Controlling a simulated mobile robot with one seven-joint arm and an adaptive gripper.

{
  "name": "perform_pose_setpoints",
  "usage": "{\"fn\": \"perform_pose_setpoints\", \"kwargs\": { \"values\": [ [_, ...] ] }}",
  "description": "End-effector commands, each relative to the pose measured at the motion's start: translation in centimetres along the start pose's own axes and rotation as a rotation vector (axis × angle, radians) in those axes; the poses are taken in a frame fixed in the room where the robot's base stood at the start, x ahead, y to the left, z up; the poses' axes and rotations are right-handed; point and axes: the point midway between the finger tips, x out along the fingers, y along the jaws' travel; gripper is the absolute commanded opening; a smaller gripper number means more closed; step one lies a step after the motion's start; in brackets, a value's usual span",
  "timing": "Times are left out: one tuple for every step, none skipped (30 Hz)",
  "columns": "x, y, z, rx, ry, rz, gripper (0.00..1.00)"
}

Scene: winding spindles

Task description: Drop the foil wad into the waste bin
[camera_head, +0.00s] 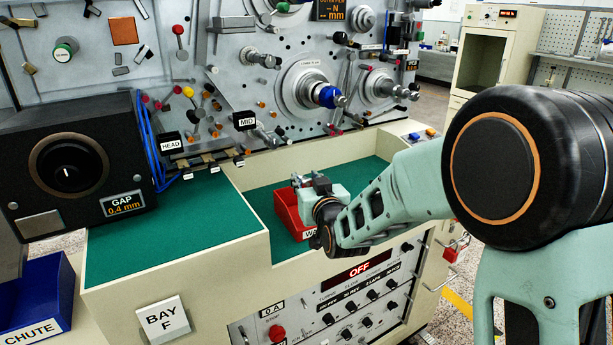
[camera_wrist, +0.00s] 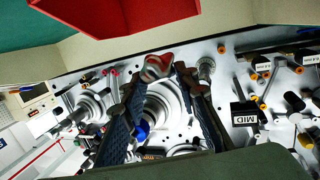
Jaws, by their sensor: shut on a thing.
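The foil wad (camera_wrist: 156,66) is a small crumpled shiny lump with red reflections, held between the fingertips of my gripper (camera_wrist: 157,77) in the wrist view. My gripper (camera_head: 309,181) is over or just beside this bin; I cannot tell exactly which. The red bin (camera_wrist: 118,12) also shows at the top of the wrist view, apart from the wad. The wad cannot be made out in the head view.
A blue bin (camera_head: 36,292) marked CHUTE is at the lower left. A black GAP box (camera_head: 76,158) stands on the raised green surface (camera_head: 180,226), which is otherwise mostly clear. The grey machine panel (camera_head: 255,92) with spindles and knobs rises behind the bench.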

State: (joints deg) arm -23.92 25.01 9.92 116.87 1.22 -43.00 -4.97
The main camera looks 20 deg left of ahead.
Motion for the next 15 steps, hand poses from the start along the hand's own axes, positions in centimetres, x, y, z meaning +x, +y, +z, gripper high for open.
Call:
{"fn": "perform_pose_setpoints", "kwargs": {
  "values": [
    [0.1, 0.0, 0.7, 0.000, -0.001, 0.000, 0.15],
    [0.1, 0.0, 0.9, 0.000, -0.001, 0.000, 0.15],
    [0.2, 0.0, 1.2, 0.000, -0.001, 0.000, 0.15],
    [0.2, 0.0, 1.4, 0.000, -0.001, 0.000, 0.15],
    [0.2, 0.0, 1.6, 0.000, -0.001, 0.000, 0.15],
    [0.3, 0.0, 2.0, 0.000, -0.001, 0.000, 0.15],
    [0.3, 0.0, 2.2, 0.000, -0.001, 0.000, 0.15],
    [0.3, 0.0, 2.5, 0.000, -0.001, 0.000, 0.15],
    [0.4, 0.0, 2.9, 0.000, 0.001, 0.000, 0.15],
    [0.5, 0.0, 3.2, 0.000, 0.001, 0.000, 0.15],
    [0.5, 0.0, 3.4, 0.000, 0.001, 0.000, 0.15],
    [0.5, 0.0, 3.7, 0.000, 0.001, 0.000, 0.15],
    [0.6, 0.0, 3.9, 0.000, 0.001, 0.000, 0.15],
    [0.6, 0.0, 4.1, 0.000, 0.001, 0.000, 0.15],
    [0.7, 0.0, 4.4, 0.000, 0.001, 0.000, 0.15]
  ]
}}
